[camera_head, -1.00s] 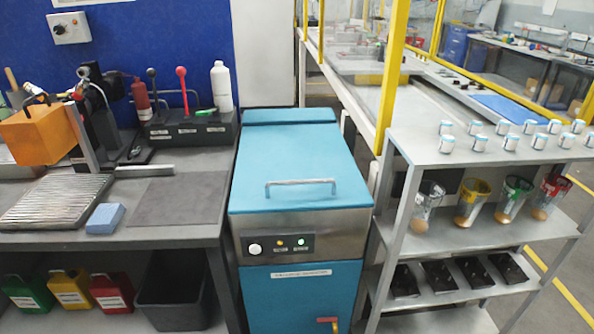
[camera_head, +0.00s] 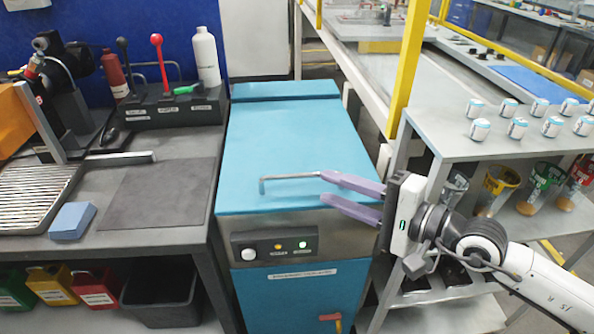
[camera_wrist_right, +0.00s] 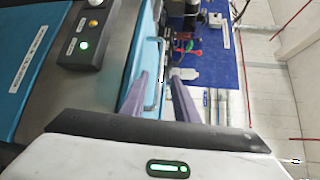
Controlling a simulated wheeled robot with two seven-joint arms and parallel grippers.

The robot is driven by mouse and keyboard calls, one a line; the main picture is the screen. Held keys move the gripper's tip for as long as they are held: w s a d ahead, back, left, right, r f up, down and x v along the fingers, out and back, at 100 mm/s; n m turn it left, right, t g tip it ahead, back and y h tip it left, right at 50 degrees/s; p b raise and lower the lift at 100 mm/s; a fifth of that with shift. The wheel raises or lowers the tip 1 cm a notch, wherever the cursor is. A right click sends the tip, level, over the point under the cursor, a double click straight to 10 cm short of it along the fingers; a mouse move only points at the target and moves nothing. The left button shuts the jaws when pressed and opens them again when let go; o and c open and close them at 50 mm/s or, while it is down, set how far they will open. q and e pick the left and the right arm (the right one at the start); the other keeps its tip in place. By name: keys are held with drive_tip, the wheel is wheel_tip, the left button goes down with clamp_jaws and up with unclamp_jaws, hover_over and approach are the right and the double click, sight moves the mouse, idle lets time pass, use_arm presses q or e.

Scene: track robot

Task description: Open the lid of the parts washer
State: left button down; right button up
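The parts washer (camera_head: 285,290) is a blue cabinet with a steel front band. Its blue lid (camera_head: 280,135) lies flat and shut. A metal bar handle (camera_head: 285,178) stands at the lid's front; its right end is hidden behind my gripper. My right gripper (camera_head: 325,187) is open, its two purple fingers pointing left at the handle's right end. In the right wrist view the handle (camera_wrist_right: 160,75) appears between the spread fingers (camera_wrist_right: 157,80); I cannot tell whether they touch it. My left gripper is not in view.
A workbench (camera_head: 150,235) with a grey mat and a blue block stands to the left. A shelf unit (camera_head: 440,130) with white-blue jars and coloured cups stands close on the right, behind my right arm. A white bottle (camera_head: 206,57) stands near the lid's back left.

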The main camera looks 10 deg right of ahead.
sight(301, 177)
drive_tip(key=p+x, duration=0.1)
drive_tip(key=x, duration=0.8)
drive_tip(key=shift+a, duration=0.1)
drive_tip(key=shift+c, duration=0.5)
clamp_jaws()
